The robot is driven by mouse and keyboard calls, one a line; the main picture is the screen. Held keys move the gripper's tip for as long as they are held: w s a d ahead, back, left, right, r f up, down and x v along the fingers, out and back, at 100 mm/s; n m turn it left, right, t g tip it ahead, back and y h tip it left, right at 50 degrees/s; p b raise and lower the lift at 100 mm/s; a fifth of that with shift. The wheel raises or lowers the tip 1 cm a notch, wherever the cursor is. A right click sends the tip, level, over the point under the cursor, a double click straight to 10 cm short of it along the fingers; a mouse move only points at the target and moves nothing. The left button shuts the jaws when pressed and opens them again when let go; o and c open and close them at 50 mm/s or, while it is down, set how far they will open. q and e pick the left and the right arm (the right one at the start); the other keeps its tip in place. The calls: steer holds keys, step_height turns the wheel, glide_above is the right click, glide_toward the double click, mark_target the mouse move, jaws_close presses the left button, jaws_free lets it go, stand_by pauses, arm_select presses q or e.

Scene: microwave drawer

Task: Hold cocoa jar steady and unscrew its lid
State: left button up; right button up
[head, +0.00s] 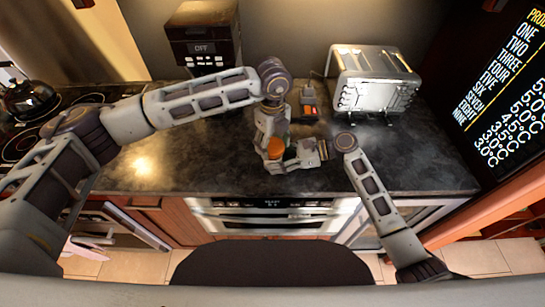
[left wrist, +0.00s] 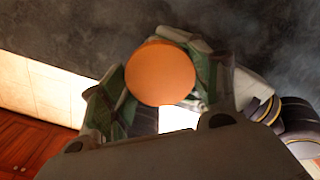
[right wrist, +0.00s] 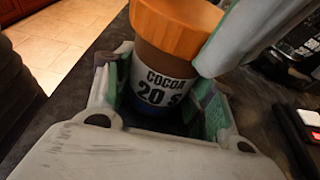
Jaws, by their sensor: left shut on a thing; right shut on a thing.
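The cocoa jar's orange lid (head: 274,148) shows near the counter's front edge in the head view. In the left wrist view the round lid (left wrist: 160,73) sits between the fingers of my left gripper (left wrist: 158,92), which is shut on it from above. In the right wrist view the jar (right wrist: 163,90) has a brown body and a white "COCOA 20" label. My right gripper (right wrist: 160,100) is shut around the jar body below the lid. The jar looks upright. A finger of my left gripper is beside the lid. The lid's thread is hidden.
A coffee machine (head: 203,35) and a metal toaster (head: 372,80) stand at the back. A small dark device with a red part (head: 308,100) lies behind the grippers. A kettle (head: 28,95) is on the stove at left. The counter (head: 190,165) left of the jar is clear.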

arm_select(q)
steer(key=shift+d+r, duration=0.1)
steer(key=shift+r, duration=0.05)
stand_by(0.8)
steer(key=o, duration=1)
steer(key=shift+o, duration=0.2)
steer(key=shift+r, duration=0.1)
steer(key=shift+r, duration=2.4)
steer(key=shift+r, duration=0.2)
steer(key=shift+r+n, duration=0.5)
steer(key=shift+n, duration=0.55)
steer(key=shift+r+n, duration=0.5)
steer(key=shift+n, duration=0.55)
steer(key=shift+f, duration=0.1)
steer(key=shift+f, duration=3.7)
